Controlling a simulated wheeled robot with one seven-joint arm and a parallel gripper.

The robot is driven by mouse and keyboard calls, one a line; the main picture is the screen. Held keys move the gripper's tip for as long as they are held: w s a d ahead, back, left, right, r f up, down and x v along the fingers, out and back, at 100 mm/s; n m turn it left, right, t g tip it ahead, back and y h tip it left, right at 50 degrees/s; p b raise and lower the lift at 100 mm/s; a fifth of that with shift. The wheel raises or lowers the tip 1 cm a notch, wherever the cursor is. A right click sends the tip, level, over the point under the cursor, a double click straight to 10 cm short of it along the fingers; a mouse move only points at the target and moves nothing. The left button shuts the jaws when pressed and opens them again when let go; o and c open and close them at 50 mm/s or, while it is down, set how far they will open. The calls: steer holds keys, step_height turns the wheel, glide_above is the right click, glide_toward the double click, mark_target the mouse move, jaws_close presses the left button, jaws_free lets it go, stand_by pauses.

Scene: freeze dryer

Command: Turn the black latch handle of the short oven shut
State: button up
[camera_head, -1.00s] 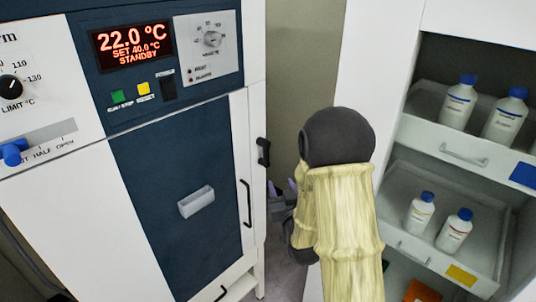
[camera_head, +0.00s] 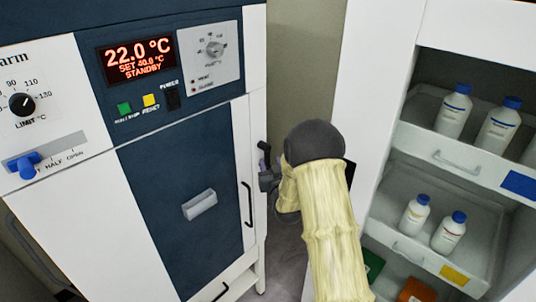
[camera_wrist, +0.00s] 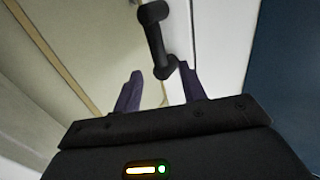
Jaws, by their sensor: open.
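The oven (camera_head: 180,170) has a dark blue front with white edges and a red display. Its black latch handle (camera_head: 264,149) is on the right side edge, partly hidden by my gripper. In the wrist view the latch handle (camera_wrist: 157,38) runs from a knob at the top to a lower end between or just beyond my fingertips. My gripper (camera_wrist: 160,84) is open, its two purple-grey fingers on either side of that lower end; contact cannot be told. In the head view my gripper (camera_head: 266,173) is at the oven's right edge, mostly behind my forearm.
A black bar handle (camera_head: 247,204) is below the latch. A blue slider (camera_head: 25,162) is at left.

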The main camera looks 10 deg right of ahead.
mark_target(268, 154)
steer(key=shift+w+p, duration=0.55)
steer(key=shift+w, duration=1.65)
jaws_close()
